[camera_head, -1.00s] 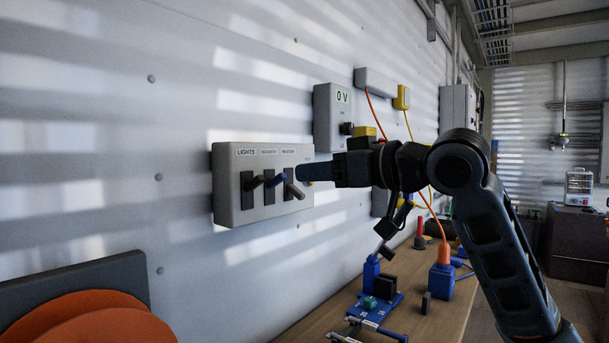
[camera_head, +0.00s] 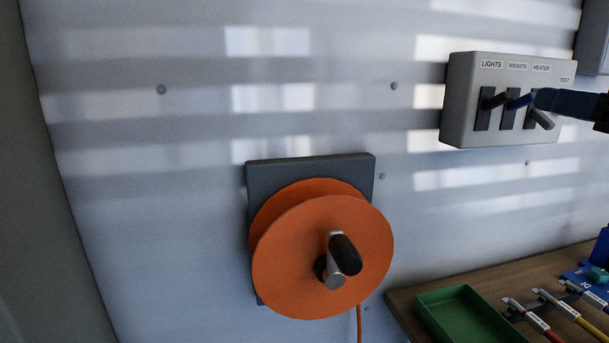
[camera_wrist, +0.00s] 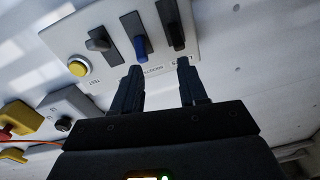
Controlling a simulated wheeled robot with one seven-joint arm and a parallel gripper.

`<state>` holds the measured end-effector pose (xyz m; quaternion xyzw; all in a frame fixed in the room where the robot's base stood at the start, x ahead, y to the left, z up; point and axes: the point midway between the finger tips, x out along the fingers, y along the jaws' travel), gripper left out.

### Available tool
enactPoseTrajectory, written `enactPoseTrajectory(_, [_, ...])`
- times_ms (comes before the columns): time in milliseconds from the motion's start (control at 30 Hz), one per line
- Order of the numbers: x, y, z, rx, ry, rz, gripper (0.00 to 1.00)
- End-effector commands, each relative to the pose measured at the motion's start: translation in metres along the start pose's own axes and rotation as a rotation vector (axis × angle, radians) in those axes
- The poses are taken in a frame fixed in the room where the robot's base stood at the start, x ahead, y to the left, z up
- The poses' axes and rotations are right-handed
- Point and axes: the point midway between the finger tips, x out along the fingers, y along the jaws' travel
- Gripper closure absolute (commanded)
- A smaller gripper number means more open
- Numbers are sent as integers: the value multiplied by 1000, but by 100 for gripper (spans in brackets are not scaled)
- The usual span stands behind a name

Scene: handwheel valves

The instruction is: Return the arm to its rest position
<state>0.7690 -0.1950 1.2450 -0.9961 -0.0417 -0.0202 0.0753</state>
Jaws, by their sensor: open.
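My gripper (camera_head: 545,100) shows at the right edge of the head view, its dark blue fingers in front of the right part of the grey switch box (camera_head: 462,110). In the wrist view my gripper (camera_wrist: 158,80) is open, with the two fingers apart and nothing between them. The switch box has a black lever (camera_wrist: 176,35), a blue lever (camera_wrist: 141,46) and a grey lever (camera_wrist: 97,44), plus a yellow button (camera_wrist: 78,68). The fingertips are near the box's label edge; whether they touch it cannot be told. Most of my arm is outside the head view.
An orange reel (camera_head: 290,255) with a black-gripped crank (camera_head: 345,255) hangs on the wall at lower centre. A green tray (camera_head: 462,312) and several cable tools lie on the wooden bench (camera_head: 405,303).

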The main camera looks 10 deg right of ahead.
Motion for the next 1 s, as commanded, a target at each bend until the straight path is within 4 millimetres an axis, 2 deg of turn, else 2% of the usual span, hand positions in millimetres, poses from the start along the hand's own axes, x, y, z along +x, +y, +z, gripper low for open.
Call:
enactPoseTrajectory(267, [10,-27,57,219,145,-2,57])
enactPoseTrajectory(567, [-3,-55,142,374,192,81,57])
enactPoseTrajectory(767, [-30,-80,206,421,161,155,57])
enactPoseTrajectory(1000, [-84,-112,278,401,75,236,57])
